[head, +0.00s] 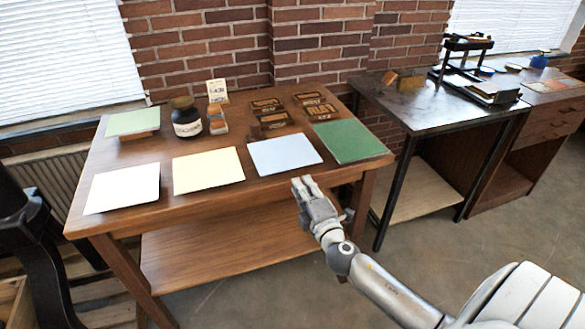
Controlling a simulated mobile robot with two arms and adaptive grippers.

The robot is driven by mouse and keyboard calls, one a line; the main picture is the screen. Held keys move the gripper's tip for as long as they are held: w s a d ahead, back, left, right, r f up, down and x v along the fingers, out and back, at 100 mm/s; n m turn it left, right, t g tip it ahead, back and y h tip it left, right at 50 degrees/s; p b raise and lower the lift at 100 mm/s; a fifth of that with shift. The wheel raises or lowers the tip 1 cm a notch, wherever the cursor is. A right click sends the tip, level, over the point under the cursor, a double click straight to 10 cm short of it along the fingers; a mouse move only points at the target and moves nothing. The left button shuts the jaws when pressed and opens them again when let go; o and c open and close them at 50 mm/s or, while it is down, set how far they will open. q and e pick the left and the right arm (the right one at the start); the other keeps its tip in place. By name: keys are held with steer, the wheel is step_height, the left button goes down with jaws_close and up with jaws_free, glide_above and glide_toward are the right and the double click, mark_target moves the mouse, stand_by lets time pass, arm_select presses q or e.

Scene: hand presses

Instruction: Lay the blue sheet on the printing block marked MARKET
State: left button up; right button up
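The pale blue sheet (285,154) lies flat near the front edge of the wooden table, between a cream sheet and a green sheet. Several dark printing blocks with brown faces stand behind it, among them a front left block (273,120), a back left block (266,104), a back right block (308,98) and a front right block (321,111). Their lettering is too small to read, so I cannot tell which is MARKET. My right gripper (306,182) is in front of the table edge, below the blue sheet and apart from it. Its finger opening is unclear. My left gripper is not in view.
A white sheet (122,188), cream sheet (208,170) and green sheet (349,141) lie on the table (160,152). A metal-topped table (420,108) with a press (466,60) is right.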

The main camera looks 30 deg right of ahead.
mark_target(293, 161)
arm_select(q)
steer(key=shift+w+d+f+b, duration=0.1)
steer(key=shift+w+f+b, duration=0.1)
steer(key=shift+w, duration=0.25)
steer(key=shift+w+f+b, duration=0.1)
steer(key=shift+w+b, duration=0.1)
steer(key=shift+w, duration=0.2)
arm_select(e)
steer(key=x, duration=0.8)
steer(key=shift+w, duration=0.3)
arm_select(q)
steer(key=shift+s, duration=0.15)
arm_select(e)
steer(key=shift+f, duration=0.1)
steer(key=shift+c, duration=0.6)
jaws_close()
step_height(293, 161, up, 3)
steer(key=p, duration=0.3)
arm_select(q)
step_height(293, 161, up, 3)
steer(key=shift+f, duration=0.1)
arm_select(e)
steer(key=shift+s, duration=0.1)
